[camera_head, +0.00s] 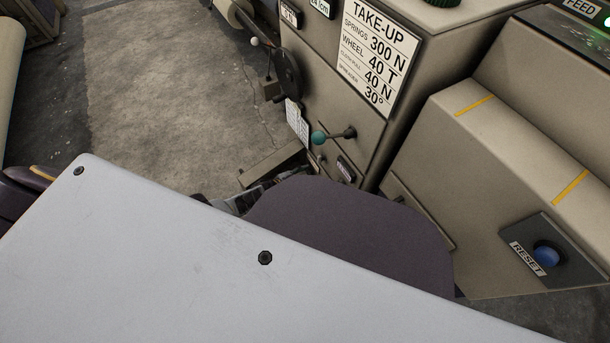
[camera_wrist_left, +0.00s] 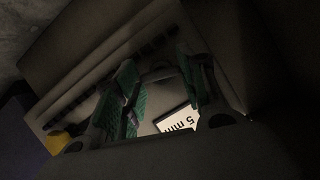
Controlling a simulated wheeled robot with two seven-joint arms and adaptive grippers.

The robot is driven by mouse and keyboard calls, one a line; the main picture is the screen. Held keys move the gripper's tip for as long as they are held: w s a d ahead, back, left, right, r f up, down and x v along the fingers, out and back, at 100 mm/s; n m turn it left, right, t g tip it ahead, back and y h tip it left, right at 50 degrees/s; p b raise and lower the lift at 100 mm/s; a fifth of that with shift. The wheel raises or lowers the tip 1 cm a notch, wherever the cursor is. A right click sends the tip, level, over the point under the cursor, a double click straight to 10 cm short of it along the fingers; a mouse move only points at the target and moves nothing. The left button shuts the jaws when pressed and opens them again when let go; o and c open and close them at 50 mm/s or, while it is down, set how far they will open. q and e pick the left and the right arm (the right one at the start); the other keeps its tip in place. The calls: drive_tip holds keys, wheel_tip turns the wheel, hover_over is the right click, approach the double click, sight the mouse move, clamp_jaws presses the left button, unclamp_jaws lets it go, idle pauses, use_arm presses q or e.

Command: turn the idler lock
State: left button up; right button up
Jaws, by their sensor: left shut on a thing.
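My left gripper (camera_wrist_left: 160,92) shows in the left wrist view, its green-padded fingers on both sides of a dim grey rounded part (camera_wrist_left: 157,72) on a machine face. It is shut on this part, which I take for the idler lock; deep shadow hides its exact shape and contact. A white label (camera_wrist_left: 178,121) reading "5 mm" lies just beyond the fingers. In the head view my left arm covers most of the gripper (camera_head: 236,203), low by the loom's foot, and the lock cannot be made out. My right gripper is not in view.
The loom cabinet carries a TAKE-UP plate (camera_head: 379,50) and a short lever with a teal knob (camera_head: 318,138), above my left gripper. A dark handwheel (camera_head: 287,75) stands further back. At right is a blue RESET button (camera_head: 546,255). Concrete floor (camera_head: 165,95) is clear at left.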

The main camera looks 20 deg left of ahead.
use_arm(q)
drive_tip(key=o, duration=1)
drive_tip(key=shift+s+a, duration=0.15)
drive_tip(key=shift+s, duration=0.05)
drive_tip(key=v, duration=0.7)
idle(0.4)
